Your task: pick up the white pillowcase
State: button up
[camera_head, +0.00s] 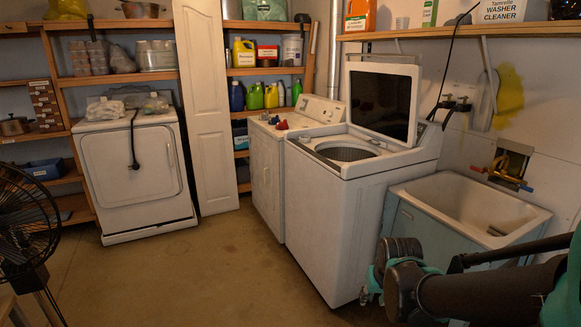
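Crumpled whitish material (104,108) lies on top of the white front-loading dryer (128,185) at the left back. It is small and dim, and I cannot tell whether it is the white pillowcase or plastic bags. No other clear white pillowcase shows. My dark and teal arm reaches in from the lower right, in front of the sink and well away from the dryer. My gripper's fingers cannot be made out at its end.
An open-lidded top-load washer (352,175) stands at the center right, beside another white machine (265,160) with small red and blue items on top. A utility sink (475,205) is at the right, a black fan (24,220) at the left. The middle floor (195,275) is clear.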

aim_at(264, 116)
jog(key=i+j+u, duration=0.35)
jog(key=i, duration=0.15)
jog(key=i+j+u, duration=0.2)
jog(key=i+u, duration=0.15)
jog(key=i, duration=0.2)
jog(key=i+u, duration=0.3)
jog(key=i, duration=0.3)
jog(key=i+j, duration=0.1)
jog(key=i, duration=1.75)
